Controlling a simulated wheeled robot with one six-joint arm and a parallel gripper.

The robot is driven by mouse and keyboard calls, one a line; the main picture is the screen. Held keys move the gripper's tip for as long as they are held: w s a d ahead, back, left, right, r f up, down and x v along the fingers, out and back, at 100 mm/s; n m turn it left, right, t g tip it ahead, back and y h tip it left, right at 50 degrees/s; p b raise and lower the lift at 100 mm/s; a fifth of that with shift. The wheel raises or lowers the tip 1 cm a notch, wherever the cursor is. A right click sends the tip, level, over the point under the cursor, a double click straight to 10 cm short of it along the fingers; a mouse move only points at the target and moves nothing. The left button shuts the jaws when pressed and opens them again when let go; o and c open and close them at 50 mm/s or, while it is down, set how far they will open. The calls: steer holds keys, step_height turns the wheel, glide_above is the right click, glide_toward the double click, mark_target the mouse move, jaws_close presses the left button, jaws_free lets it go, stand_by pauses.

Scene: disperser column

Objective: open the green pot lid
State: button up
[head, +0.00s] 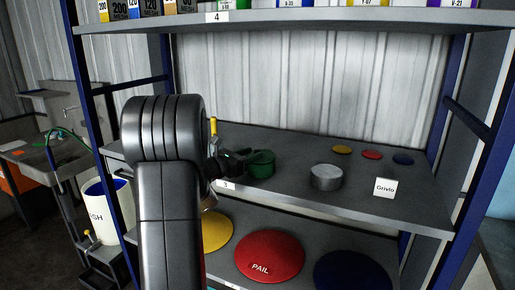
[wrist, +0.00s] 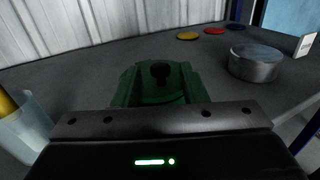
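The green pot (head: 262,164) stands on the middle shelf, left of a metal tin. In the wrist view, its green lid (wrist: 161,92) with a dark knob (wrist: 160,71) is straight ahead, near the centre. The lid appears to be on the pot. My gripper (head: 240,158) is at the pot's left side in the head view. In the wrist view, dark greenish finger shapes stand apart on both sides of the knob, with a gap to it. Whether they touch the pot's sides is unclear. My arm hides part of the shelf.
A metal tin (head: 326,178) stands right of the pot. Small yellow (head: 342,150), red (head: 372,154) and blue (head: 403,159) discs lie behind, with a white card (head: 385,188) at the right. A pale cup (wrist: 24,128) is close at left. An upper shelf (head: 300,20) overhangs.

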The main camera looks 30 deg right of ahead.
steer(key=shift+p+x, duration=0.35)
steer(key=shift+x, duration=1.5)
jaws_close()
